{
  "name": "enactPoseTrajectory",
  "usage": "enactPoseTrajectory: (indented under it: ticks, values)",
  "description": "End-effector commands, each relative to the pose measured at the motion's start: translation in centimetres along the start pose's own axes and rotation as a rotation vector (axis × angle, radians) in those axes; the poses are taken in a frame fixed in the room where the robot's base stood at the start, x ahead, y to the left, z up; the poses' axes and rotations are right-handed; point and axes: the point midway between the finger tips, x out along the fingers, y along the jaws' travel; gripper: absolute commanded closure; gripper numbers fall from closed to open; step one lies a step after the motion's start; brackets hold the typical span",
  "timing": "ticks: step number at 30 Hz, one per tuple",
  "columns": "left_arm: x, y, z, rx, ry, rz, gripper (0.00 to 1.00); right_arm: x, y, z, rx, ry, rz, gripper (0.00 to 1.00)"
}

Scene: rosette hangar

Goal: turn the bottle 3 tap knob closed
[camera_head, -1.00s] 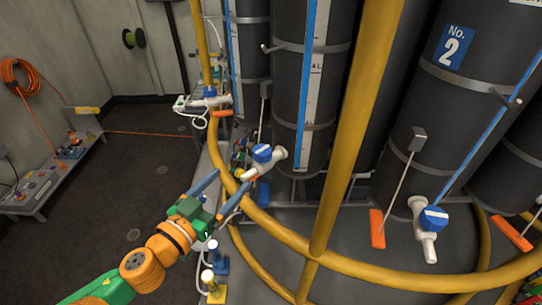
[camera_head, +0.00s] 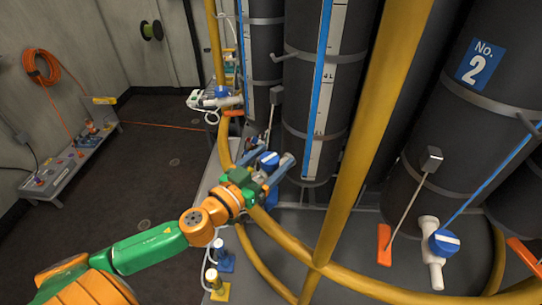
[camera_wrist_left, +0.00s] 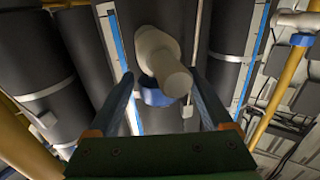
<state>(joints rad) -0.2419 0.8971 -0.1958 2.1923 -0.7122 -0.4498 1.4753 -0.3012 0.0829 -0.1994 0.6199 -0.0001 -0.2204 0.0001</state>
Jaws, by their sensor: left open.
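A blue tap knob (camera_head: 268,160) sits low in front of the middle dark cylinder (camera_head: 308,140), whose number label is out of view. My left gripper (camera_head: 268,168) is at this tap, open, with its fingers on either side of the knob. In the left wrist view, the white tap body (camera_wrist_left: 165,58) and the blue knob (camera_wrist_left: 157,97) lie between the two spread fingers of the gripper (camera_wrist_left: 161,85). I cannot tell whether a finger touches the knob, which the tap body partly hides. My right gripper is not in view.
The cylinder marked No. 2 (camera_head: 478,66) stands at the right with its own blue knob (camera_head: 443,243) and an orange handle (camera_head: 384,245). Yellow rails (camera_head: 350,130) cross close in front of the cylinders. The dark floor at the left (camera_head: 150,165) is clear.

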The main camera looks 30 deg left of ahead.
Motion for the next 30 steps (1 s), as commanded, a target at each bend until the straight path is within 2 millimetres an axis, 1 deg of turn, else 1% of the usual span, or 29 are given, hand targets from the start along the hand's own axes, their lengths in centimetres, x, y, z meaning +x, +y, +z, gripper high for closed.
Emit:
enactPoseTrajectory:
  ticks: [7, 8, 9, 11, 12, 14, 15, 16, 17, 24, 30]
  values:
    - [0.09, 0.02, 0.08, 0.0, -0.001, 0.0, 0.16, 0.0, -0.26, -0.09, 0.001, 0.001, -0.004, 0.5]
    - [0.09, 0.01, 0.07, 0.0, -0.001, 0.0, 0.21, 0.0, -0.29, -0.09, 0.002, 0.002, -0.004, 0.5]
    - [0.09, 0.01, 0.07, 0.0, -0.001, 0.0, 0.32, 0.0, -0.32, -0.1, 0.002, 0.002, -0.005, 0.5]
    - [0.08, 0.01, 0.07, 0.0, -0.001, 0.0, 0.48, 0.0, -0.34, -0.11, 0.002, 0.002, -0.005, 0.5]
    - [0.08, 0.01, 0.07, 0.0, -0.001, 0.0, 0.59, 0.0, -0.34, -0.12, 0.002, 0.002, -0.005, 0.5]
    - [0.08, 0.01, 0.07, 0.0, -0.001, 0.0, 0.75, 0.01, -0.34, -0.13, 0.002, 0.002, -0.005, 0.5]
    - [0.08, 0.01, 0.06, 0.0, -0.001, 0.0, 0.86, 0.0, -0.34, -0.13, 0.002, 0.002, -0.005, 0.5]
    - [0.08, 0.0, 0.07, 0.0, -0.001, 0.0, 0.94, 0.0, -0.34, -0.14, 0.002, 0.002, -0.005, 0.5]
    - [0.08, 0.0, 0.06, 0.0, -0.001, 0.0, 1.0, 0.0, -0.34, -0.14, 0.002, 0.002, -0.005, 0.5]
    - [0.07, -0.05, 0.16, 0.001, -0.001, 0.024, 1.0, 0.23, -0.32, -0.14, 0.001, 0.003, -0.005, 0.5]
    - [0.07, -0.07, 0.27, 0.0, 0.0, 0.123, 1.0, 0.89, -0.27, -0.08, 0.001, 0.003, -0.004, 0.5]
